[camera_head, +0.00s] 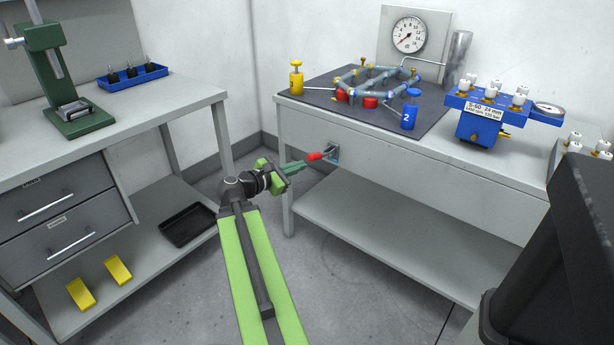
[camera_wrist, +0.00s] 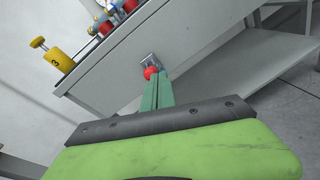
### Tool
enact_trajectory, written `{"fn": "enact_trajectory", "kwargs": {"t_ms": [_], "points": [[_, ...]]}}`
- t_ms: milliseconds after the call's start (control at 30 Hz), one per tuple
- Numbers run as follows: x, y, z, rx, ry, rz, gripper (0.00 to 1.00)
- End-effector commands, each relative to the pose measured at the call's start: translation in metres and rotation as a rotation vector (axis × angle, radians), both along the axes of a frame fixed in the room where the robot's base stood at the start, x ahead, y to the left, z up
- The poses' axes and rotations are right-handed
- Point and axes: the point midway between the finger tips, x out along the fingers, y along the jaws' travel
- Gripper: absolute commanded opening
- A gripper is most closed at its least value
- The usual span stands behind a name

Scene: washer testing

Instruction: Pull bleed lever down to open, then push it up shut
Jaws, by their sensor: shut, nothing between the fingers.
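The bleed lever (camera_head: 315,156) has a red grip and sits on a small metal plate (camera_head: 333,152) on the front face of the right bench. It points out to the left in the head view. In the wrist view its red end (camera_wrist: 150,72) shows just beyond my fingertips. My gripper (camera_head: 301,165) is shut and empty, with its green fingers pointing at the red grip. The fingertips (camera_wrist: 157,82) are very close to the grip; I cannot tell whether they touch it. The fingers hide part of the lever in the wrist view.
The right bench (camera_head: 400,170) carries a pipe rig (camera_head: 378,78), a dial gauge (camera_head: 409,34), a yellow cylinder (camera_head: 296,77), a blue cylinder (camera_head: 410,110) and a blue manifold (camera_head: 478,128). A lower shelf (camera_head: 400,230) lies under it. The left bench (camera_head: 150,105) stands left of my arm.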

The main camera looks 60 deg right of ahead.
Motion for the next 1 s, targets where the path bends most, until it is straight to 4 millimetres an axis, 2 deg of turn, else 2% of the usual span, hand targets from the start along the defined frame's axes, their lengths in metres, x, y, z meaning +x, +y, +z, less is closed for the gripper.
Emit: {"fn": "enact_trajectory", "kwargs": {"t_ms": [33, 100, 300, 567, 667, 767, 1000], "points": [[0.006, 0.007, -0.026, 0.019, 0.108, 0.024, 0.0], [0.014, 0.015, -0.04, 0.027, 0.207, 0.046, 0.0], [0.037, 0.03, -0.069, 0.009, 0.216, 0.085, 0.0], [0.043, 0.032, -0.071, 0.007, 0.214, 0.097, 0.0], [0.041, 0.024, -0.073, 0.008, 0.213, 0.096, 0.0], [0.035, 0.007, -0.075, 0.007, 0.212, 0.096, 0.0], [0.021, -0.045, -0.081, 0.007, 0.212, 0.096, 0.0]]}}
